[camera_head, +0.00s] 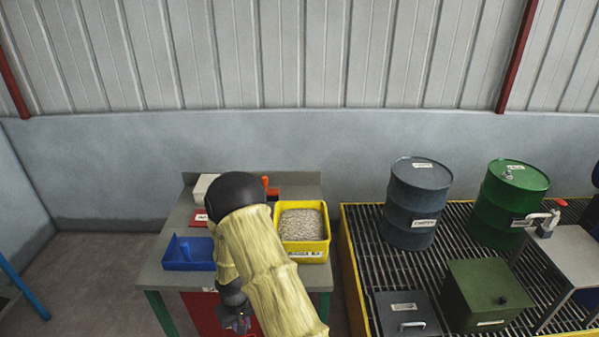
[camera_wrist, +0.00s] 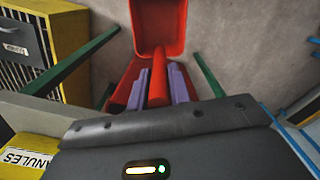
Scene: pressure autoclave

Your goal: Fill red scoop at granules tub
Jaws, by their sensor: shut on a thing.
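My gripper (camera_wrist: 158,88) is shut on the handle of the red scoop (camera_wrist: 160,30) in the wrist view. The two pale purple fingers sit on either side of the red handle. The scoop's square bowl points away from the gripper and its inside looks empty. The yellow granules tub (camera_head: 303,250) stands on the right side of the bench and holds pale granules (camera_head: 301,223). Its labelled edge shows at the lower left of the wrist view (camera_wrist: 28,160). In the head view my gripper (camera_head: 236,322) is low in front of the bench; the scoop cannot be made out there.
A blue tray (camera_head: 188,262) lies on the bench's left. A white box (camera_head: 203,188) and an orange-red item (camera_head: 270,187) are behind my arm. Right of the bench is a yellow-edged grating (camera_head: 352,277) with a grey drum (camera_head: 412,205) and a green drum (camera_head: 505,205).

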